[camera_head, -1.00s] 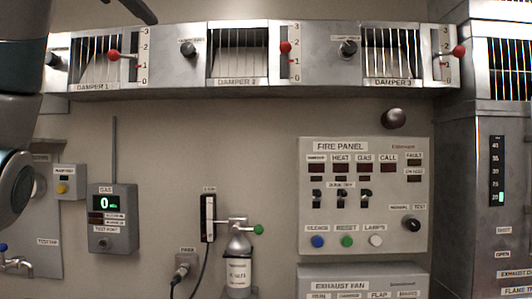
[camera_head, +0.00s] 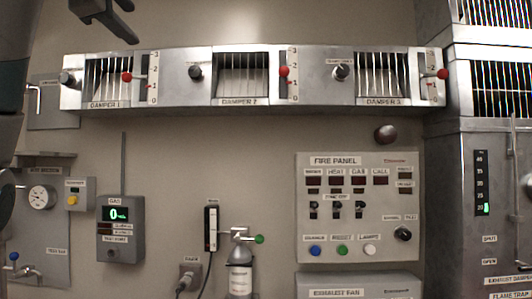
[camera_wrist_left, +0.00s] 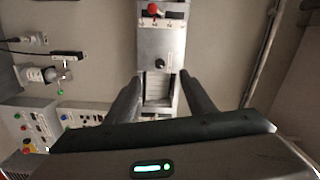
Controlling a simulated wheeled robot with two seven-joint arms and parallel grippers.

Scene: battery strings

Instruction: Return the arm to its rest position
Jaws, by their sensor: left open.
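My left gripper (camera_head: 112,14) shows dark at the top left corner of the head view, above the damper row and only partly in frame. In the left wrist view its two fingers (camera_wrist_left: 160,88) stand apart with nothing held between them. Beyond them, that view shows a metal damper unit with a red knob (camera_wrist_left: 152,10) and a dark knob (camera_wrist_left: 160,63). Parts of my left arm show along the left edge of the head view. My right gripper is in neither view.
A row of dampers (camera_head: 240,106) with red-knobbed levers spans the wall. Below are a gas meter (camera_head: 121,241), a fire panel (camera_head: 335,235) and a bottle (camera_head: 239,278). A metal cabinet (camera_head: 460,200) stands at the right. Bare wall lies between.

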